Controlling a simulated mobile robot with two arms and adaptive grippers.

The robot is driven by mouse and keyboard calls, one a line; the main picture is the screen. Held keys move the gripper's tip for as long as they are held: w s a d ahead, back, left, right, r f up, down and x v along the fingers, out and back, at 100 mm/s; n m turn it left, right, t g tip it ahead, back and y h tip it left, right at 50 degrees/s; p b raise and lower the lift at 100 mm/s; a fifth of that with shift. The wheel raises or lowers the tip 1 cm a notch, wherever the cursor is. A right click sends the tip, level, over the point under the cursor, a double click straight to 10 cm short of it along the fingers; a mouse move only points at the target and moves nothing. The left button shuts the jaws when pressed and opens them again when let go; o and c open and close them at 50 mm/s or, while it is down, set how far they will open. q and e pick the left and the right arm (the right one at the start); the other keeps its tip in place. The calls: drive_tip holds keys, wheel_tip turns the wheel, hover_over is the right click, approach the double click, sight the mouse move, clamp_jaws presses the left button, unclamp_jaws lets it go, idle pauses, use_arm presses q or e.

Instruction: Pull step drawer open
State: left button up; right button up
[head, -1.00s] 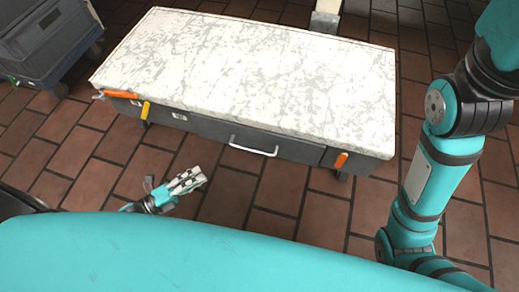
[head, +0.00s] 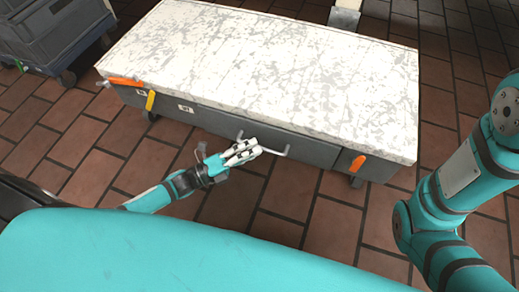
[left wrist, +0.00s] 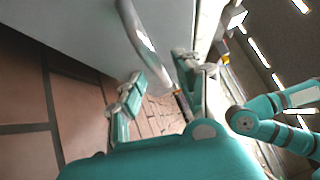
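The step is a low, dark grey unit with a worn white top (head: 270,70). Its drawer front (head: 285,142) looks flush with the unit, and a pale bar handle (head: 276,150) sits on it. The handle also shows as a silver bar in the left wrist view (left wrist: 142,38). My left gripper (head: 247,150) is at the handle and covers part of it. In the left wrist view its fingers (left wrist: 158,82) are spread apart, with the bar reaching between them; I cannot tell whether they touch it. My right gripper is out of view; only my right arm shows.
Orange clips (head: 357,165) and a yellow clip (head: 150,100) stick out from the unit's front edge. Grey crates (head: 60,30) on a blue dolly stand at the far left. The brown tiled floor (head: 300,205) before the unit is clear.

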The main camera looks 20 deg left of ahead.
use_arm(q)
drive_tip(key=shift+b+x, duration=0.3)
drive_tip(key=shift+x, duration=1.05)
clamp_jaws()
drive_tip(key=shift+f, duration=0.1)
